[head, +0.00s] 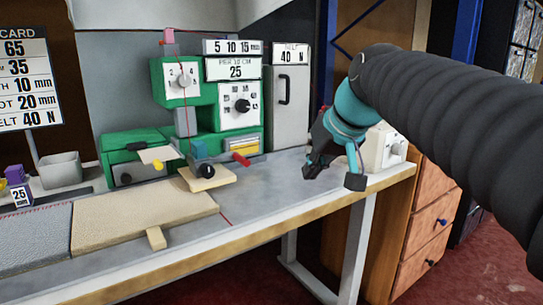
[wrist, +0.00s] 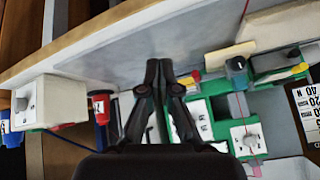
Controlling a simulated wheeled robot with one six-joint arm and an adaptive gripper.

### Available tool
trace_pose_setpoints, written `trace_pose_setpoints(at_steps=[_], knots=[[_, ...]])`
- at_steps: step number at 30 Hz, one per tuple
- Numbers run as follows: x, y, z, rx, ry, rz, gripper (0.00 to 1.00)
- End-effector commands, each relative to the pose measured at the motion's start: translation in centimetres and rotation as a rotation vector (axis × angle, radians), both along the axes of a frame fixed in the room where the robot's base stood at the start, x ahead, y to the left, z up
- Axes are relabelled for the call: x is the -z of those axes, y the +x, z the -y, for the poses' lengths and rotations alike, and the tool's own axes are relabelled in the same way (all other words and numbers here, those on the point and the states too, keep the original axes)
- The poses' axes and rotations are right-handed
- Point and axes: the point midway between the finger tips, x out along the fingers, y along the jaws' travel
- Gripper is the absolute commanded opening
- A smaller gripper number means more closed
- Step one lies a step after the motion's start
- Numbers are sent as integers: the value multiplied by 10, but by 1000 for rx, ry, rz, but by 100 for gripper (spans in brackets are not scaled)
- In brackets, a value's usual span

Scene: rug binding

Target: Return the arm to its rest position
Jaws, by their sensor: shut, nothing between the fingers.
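My gripper (head: 335,170) hangs over the right end of the workbench (head: 275,200), in front of the grey cabinet with a handle. My arm reaches in from the right edge of the head view and bends down at the wrist. In the wrist view my gripper (wrist: 160,68) points at the bench top, its two dark fingers drawn together at the tips with nothing between them. The fingers look apart from the bench and from the things around them, though the exact height is hard to tell.
The green machine (head: 228,98) with dials stands left of my gripper. A white box with a knob (head: 382,148) sits close behind it on the right. A beige board (head: 140,215) lies on the bench at left. Wooden drawers (head: 430,225) stand below my arm.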

Motion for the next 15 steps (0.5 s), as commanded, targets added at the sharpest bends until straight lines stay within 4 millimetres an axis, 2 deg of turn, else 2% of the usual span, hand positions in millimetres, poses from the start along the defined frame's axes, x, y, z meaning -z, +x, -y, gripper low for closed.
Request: trace_pose_setpoints(at_steps=[1,5,9,15], knots=[[13,-20,8,27,-13,-11,0],[53,-63,28,96,-49,-40,0],[101,-111,49,162,-92,-68,0],[167,-169,70,233,-142,-98,0]])
